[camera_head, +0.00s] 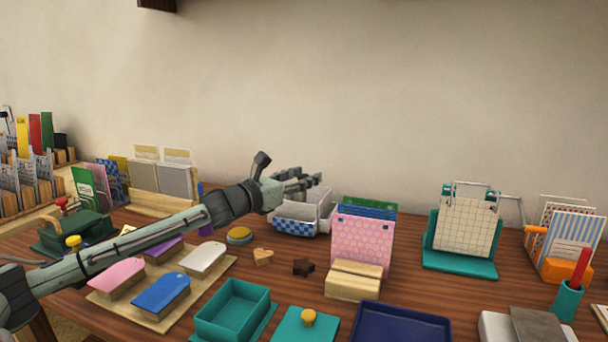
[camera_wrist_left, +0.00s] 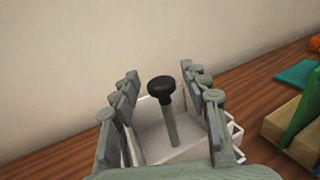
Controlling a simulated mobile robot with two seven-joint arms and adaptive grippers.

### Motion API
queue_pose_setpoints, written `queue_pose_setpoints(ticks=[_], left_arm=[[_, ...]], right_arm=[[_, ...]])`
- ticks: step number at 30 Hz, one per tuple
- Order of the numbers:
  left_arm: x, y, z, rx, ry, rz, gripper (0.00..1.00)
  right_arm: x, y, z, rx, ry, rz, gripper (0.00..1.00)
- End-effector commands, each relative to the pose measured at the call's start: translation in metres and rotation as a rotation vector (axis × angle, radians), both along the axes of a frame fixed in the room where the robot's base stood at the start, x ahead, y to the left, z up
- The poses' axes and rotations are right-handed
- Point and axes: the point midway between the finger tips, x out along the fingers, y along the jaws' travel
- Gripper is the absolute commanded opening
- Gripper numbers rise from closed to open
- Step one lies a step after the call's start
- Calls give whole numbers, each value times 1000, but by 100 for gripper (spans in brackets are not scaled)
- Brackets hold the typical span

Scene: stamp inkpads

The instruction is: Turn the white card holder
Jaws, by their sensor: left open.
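The white card holder (camera_head: 322,211) stands on the wooden table behind the pink dotted cards, with a blue checkered part (camera_head: 294,227) at its front. In the left wrist view the white holder (camera_wrist_left: 152,140) is a pale box with a grey post topped by a black knob (camera_wrist_left: 161,88). My left gripper (camera_head: 312,181) is over the holder. It is open, and in the left wrist view its fingers (camera_wrist_left: 160,88) stand on either side of the post, with visible gaps. The fingers partly hide the holder. My right gripper is not in view.
Pink dotted cards (camera_head: 362,240) in a wooden block stand close in front, right of the holder. A teal stand with a grid sheet (camera_head: 466,225) is farther right. Inkpads on a board (camera_head: 224,273) lie below my left arm. A plain wall (camera_head: 400,90) is behind.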

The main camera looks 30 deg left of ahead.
Motion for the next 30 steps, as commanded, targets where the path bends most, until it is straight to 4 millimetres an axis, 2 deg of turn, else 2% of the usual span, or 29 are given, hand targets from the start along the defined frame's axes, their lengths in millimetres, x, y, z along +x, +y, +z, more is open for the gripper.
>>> queue_pose_setpoints(ticks=[12, 23, 30], left_arm=[[5, -1, 0, 1, 0, -1, 44], [4, -1, 0, 1, 0, -1, 0], [4, -1, 0, 1, 0, -1, 0]], right_arm=[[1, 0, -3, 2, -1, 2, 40], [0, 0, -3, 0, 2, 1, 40], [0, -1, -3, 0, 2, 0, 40]])
